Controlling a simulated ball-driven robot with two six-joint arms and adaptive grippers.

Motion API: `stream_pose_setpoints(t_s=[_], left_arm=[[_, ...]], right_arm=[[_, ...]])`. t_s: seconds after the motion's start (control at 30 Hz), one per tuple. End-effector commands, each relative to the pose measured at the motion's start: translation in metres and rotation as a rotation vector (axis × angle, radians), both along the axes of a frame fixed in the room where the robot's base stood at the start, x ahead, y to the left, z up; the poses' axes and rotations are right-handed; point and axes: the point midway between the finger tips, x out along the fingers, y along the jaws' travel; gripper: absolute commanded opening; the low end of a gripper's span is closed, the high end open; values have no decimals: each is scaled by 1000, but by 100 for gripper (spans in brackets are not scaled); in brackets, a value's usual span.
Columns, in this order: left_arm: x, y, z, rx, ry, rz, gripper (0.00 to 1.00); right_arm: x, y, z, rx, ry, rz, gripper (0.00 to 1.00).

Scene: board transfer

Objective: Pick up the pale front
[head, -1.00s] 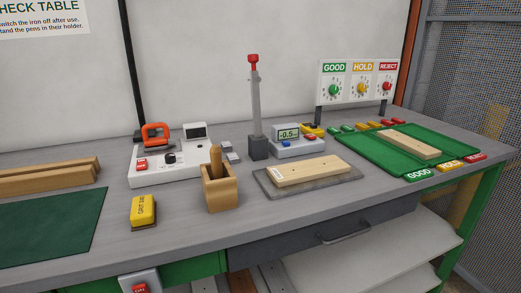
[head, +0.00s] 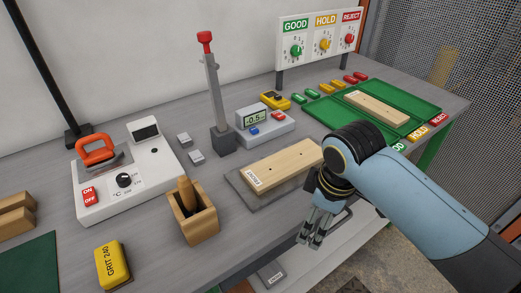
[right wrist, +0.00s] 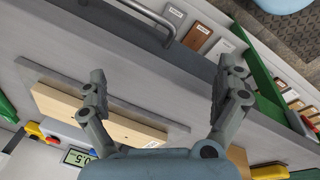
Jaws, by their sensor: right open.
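A pale wooden front (head: 277,168) with a small white label and dark holes lies on a grey plate (head: 238,186) on the bench. In the right wrist view the pale front (right wrist: 60,106) shows beyond the fingers, partly hidden by one. A second pale board (head: 377,107) lies on the green mat at the right. My right gripper (head: 312,238) hangs open and empty in front of the bench's front edge, near the plate. Its spread fingers (right wrist: 165,85) also show in the right wrist view, with nothing between them but bench. My left gripper is not in view.
A wooden holder (head: 194,222) with a handle stands left of the plate. Behind it are a meter (head: 265,128) and a red-topped lever post (head: 213,90). A green tray (head: 425,102) fills the right side. A yellow grit block (head: 112,265) lies front left.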

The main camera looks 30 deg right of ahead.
Motion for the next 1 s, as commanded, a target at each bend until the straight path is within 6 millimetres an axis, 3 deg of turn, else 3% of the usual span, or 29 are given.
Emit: stream_pose_setpoints(t_s=[0.37, 0.6, 0.73, 0.83, 1.0], left_arm=[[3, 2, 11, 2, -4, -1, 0], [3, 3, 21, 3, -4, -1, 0], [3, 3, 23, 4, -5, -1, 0], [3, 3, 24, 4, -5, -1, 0], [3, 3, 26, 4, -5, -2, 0]], right_arm=[[77, -11, 38, -45, 98, 424, 100], [141, -20, 94, -44, 175, 835, 100], [160, -23, 117, -35, 198, 994, 100], [163, -23, 116, -28, 206, 1039, 100], [163, -23, 87, -28, 207, 1044, 100]])
